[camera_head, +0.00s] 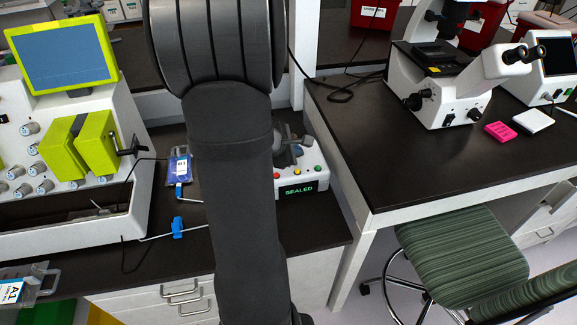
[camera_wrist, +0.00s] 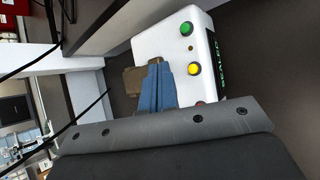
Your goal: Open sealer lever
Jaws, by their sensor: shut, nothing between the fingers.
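The sealer is a white box (camera_head: 311,178) on the dark bench, partly hidden behind my arm in the head view. Its display (camera_head: 298,189) reads SEALED in green. Grey parts on its top, which may include the lever, show beside my arm; the lever's position is unclear. In the wrist view the sealer (camera_wrist: 165,45) shows with a green and a yellow button. My gripper (camera_wrist: 158,72) has its blue fingers shut together, with nothing between them. They are over or beside a brownish block (camera_wrist: 133,82) at the sealer; contact cannot be told.
A blue-labelled bag (camera_head: 180,168) and a blue clamp (camera_head: 178,227) with tubing lie left of my arm. A machine with a lime-framed screen (camera_head: 62,50) stands at the left. A microscope (camera_head: 455,85) stands on the right bench. A green-striped chair (camera_head: 463,250) is in front.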

